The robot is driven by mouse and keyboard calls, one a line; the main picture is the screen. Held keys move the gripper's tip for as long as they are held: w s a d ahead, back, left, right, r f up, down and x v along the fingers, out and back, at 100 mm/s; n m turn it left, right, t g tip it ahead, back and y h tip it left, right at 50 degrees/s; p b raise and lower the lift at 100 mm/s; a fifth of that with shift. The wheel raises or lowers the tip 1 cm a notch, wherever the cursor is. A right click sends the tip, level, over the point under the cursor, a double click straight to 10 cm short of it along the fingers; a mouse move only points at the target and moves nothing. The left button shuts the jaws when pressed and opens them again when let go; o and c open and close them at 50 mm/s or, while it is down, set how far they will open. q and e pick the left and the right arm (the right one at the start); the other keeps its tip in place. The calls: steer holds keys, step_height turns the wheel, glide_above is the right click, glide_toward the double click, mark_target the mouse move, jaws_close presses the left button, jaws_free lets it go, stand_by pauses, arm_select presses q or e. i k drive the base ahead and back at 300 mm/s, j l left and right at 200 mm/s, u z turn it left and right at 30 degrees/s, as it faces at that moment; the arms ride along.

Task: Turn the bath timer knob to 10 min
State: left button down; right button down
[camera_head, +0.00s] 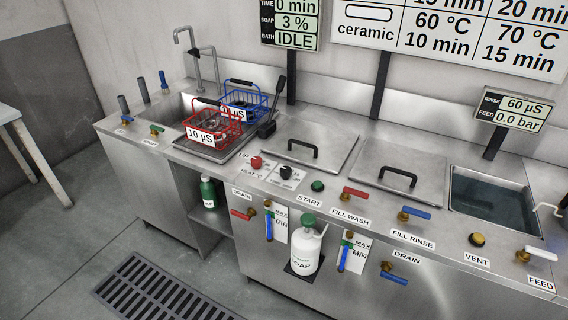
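A black knob (286,172) sits on a small white scale plate on the steel counter. Its scale is too small to read, so I cannot tell its setting. A red knob (256,163) is just left of it, near a label that seems to read "HEAT °C". I cannot tell for sure from the lettering which one is the timer. The display (291,22) on the wall post reads time 0 min, soap 3 %, bath IDLE. Neither of my grippers is in view.
A green START button (317,186) and a red-handled valve (355,192) lie right of the knobs. A closed lid (310,143) is behind them. Red (214,127) and blue (245,100) wire baskets stand at left. A white soap bottle (306,250) hangs in front.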

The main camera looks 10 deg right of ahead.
mark_target(285, 172)
steer(key=i+j, duration=0.85)
steer(key=i, duration=0.1)
